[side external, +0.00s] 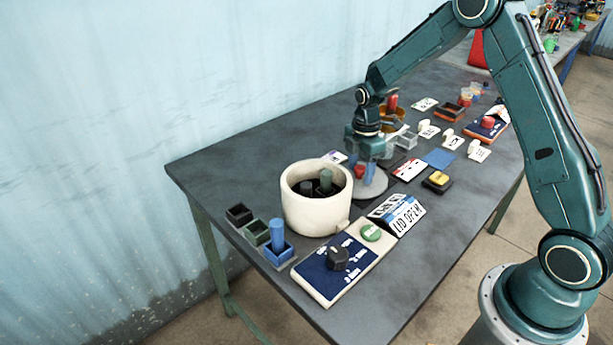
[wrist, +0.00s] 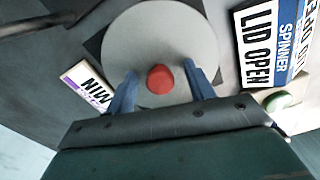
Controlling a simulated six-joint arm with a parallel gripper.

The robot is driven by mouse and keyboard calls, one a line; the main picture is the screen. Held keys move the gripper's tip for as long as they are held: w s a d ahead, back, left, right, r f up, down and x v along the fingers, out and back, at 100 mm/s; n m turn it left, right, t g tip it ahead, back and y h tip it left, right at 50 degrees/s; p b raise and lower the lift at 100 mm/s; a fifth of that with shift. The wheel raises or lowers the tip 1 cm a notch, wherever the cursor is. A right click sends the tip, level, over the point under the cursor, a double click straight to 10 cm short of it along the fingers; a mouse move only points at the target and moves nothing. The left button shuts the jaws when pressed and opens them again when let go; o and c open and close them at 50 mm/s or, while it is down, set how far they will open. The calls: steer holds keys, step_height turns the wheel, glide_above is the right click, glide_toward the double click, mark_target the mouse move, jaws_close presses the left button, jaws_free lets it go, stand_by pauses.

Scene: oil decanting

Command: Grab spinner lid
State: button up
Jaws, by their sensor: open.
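The spinner lid (wrist: 160,35) is a light grey disc with a red knob (wrist: 160,79) at its middle. In the side external view the lid (side external: 372,188) lies on the table just right of the white spinner pot (side external: 318,216). My gripper (wrist: 162,85) is open, with its two blue fingers on either side of the red knob and apart from it in the wrist view. In the side external view my gripper (side external: 364,172) points down over the lid, and the fingers partly hide the knob. I cannot tell the exact finger height.
The pot stands open with dark and green cylinders inside. A "LID OPEN" sign (side external: 397,213) and a dial panel (side external: 337,262) stand in front. Small holders (side external: 257,232), one with a blue cylinder (side external: 277,236), are at left. Cards and blocks lie behind the lid.

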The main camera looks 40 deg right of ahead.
mark_target(361, 167)
steer(key=shift+c, duration=0.4)
steer(key=c, duration=1)
steer(key=shift+c, duration=0.2)
steer(key=shift+r, duration=0.15)
step_height(361, 167, up, 20)
stand_by(0.3)
